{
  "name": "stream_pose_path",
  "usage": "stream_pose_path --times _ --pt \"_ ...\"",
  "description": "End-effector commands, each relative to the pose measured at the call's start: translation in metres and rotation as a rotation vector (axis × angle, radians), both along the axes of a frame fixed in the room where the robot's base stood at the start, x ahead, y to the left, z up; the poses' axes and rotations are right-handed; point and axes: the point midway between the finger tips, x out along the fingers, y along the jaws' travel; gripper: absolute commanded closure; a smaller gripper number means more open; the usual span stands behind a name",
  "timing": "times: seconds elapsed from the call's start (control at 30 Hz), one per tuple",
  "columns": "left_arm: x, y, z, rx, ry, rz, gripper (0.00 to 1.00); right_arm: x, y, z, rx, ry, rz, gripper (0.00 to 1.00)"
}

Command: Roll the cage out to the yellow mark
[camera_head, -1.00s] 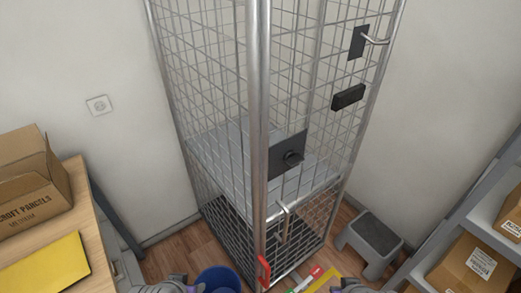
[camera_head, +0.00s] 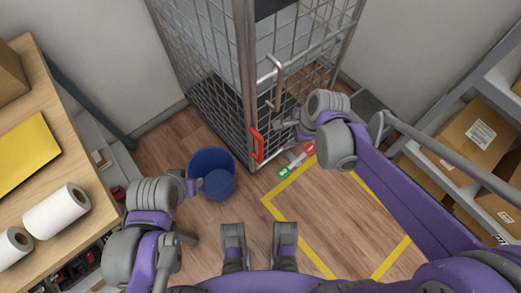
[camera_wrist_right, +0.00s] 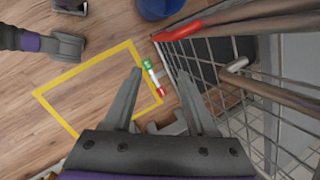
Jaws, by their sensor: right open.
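The tall wire-mesh cage (camera_head: 203,55) stands against the back wall, with a red lever (camera_head: 257,145) low on its front corner post and a bent metal handle (camera_head: 277,78) on its front. The yellow mark (camera_head: 283,182) is a taped outline on the floor in front of the cage. My right gripper (camera_head: 283,131) is beside the cage's front, right of the red lever. In the right wrist view its fingers are apart and empty, with the cage mesh (camera_wrist_right: 222,85) at the right. My left gripper (camera_head: 196,187) is by the bucket; its jaws are unclear.
A blue bucket (camera_head: 212,174) stands on the floor left of the cage's front corner. A green, white and red strip (camera_head: 296,159) lies by the mark. A wooden table (camera_head: 75,150) is at left, shelves with boxes (camera_head: 475,133) at right. A grey stool (camera_head: 366,104) is partly hidden.

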Motion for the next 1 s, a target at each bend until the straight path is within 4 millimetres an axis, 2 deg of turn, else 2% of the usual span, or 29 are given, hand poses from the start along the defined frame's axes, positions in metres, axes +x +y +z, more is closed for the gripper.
stream_pose_path --times 0.03,0.1,0.2,0.47,0.8,1.0 --pt "0.001 0.0 -0.022 0.0 0.008 0.0 0.5 0.014 0.009 -0.031 0.043 0.055 -0.095 0.43" --pt "0.001 0.0 -0.035 0.0 0.012 0.0 0.5 0.025 0.019 -0.054 0.094 0.123 -0.218 0.43" --pt "0.002 0.0 -0.047 0.0 0.016 0.0 0.5 0.037 0.029 -0.076 0.141 0.193 -0.344 0.43" --pt "0.002 0.0 -0.055 0.0 0.019 0.0 0.5 0.045 0.04 -0.098 0.172 0.244 -0.431 0.43" --pt "0.005 0.0 -0.077 0.0 0.027 0.0 0.5 0.052 0.062 -0.157 0.17 0.242 -0.428 0.43" --pt "0.005 0.0 -0.085 0.0 0.029 0.0 0.5 0.055 0.072 -0.179 0.17 0.242 -0.429 0.43"
